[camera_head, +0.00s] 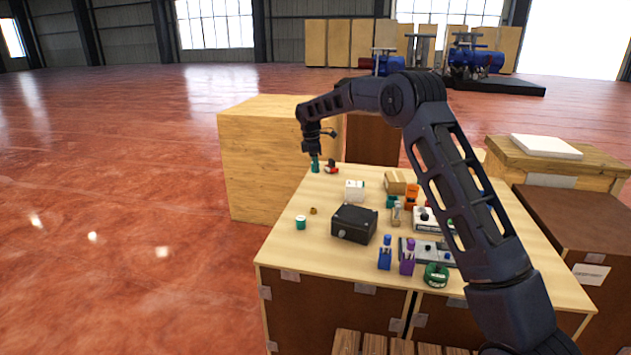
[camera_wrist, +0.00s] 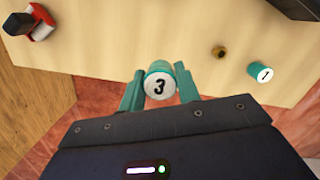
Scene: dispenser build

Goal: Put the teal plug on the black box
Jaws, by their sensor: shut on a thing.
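My gripper (camera_head: 315,165) is at the far left corner of the table. In the wrist view its two teal fingers (camera_wrist: 160,92) are shut on a teal plug (camera_wrist: 158,66) with a white end marked 3. In the head view, plug and fingers blend together. A second teal plug (camera_head: 300,222), with a white top, stands on the table; the wrist view shows it (camera_wrist: 262,73) marked 1. The black box (camera_head: 352,224) sits mid-table, apart from my gripper, with a round knob on its front. A dark corner of it shows at top right in the wrist view (camera_wrist: 300,7).
A red and black item (camera_head: 331,168) is right of my gripper. A white block (camera_head: 355,190) stands behind the box. Blue (camera_head: 385,254) and purple (camera_head: 407,258) items stand in front. The left tabletop is mostly clear.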

